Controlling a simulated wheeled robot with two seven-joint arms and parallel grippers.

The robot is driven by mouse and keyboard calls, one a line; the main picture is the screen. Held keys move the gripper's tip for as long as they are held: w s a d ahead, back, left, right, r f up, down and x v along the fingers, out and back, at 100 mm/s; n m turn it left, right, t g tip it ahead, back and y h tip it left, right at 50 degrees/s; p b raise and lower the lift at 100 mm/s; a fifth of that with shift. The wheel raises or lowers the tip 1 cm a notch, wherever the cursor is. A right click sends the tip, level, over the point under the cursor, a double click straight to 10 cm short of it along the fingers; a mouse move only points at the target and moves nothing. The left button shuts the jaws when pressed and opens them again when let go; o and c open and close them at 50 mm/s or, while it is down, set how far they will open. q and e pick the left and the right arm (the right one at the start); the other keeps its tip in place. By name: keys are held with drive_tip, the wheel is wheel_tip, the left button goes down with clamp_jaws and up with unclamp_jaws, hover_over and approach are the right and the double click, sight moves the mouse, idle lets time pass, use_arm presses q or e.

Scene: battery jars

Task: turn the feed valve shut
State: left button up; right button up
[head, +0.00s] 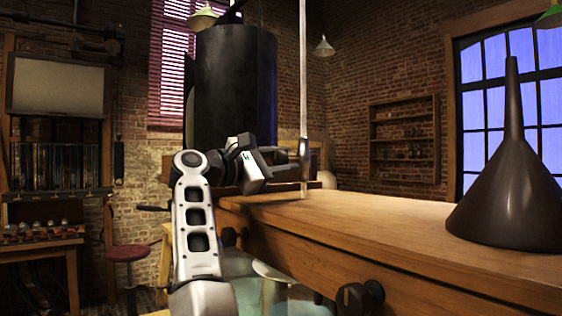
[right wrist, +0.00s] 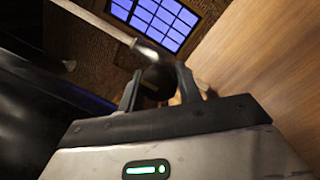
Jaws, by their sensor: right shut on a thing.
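My right gripper (head: 302,165) reaches in at the middle of the head view, beside the far left end of the wooden bench. It is shut on a dark, rounded part at the lower end of a pale upright rod (head: 303,70); I take this part for the feed valve (head: 304,149). In the right wrist view the two fingers of my right gripper (right wrist: 159,84) stand on either side of the dark valve part (right wrist: 156,77), with the pale rod (right wrist: 95,21) running off to the upper left. The fingers partly hide the valve, so its turn angle cannot be told. My left gripper is not in view.
The wooden bench (head: 370,222) runs along the right, with a dark funnel (head: 512,205) standing on it. A large black tank (head: 235,85) rises behind my gripper. A red stool (head: 127,253) stands at left. The bench top between gripper and funnel is clear.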

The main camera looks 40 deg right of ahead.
drive_tip(key=shift+r, duration=0.15)
drive_tip(key=o, duration=1)
drive_tip(key=shift+c, duration=0.2)
drive_tip(key=shift+a, duration=0.1)
drive_tip(key=w+a+f+b, duration=0.1)
drive_tip(key=a+b, duration=0.1)
drive_tip(key=a, duration=1.3)
drive_tip(key=shift+w+a+f, duration=0.35)
drive_tip(key=shift+w+f, duration=0.05)
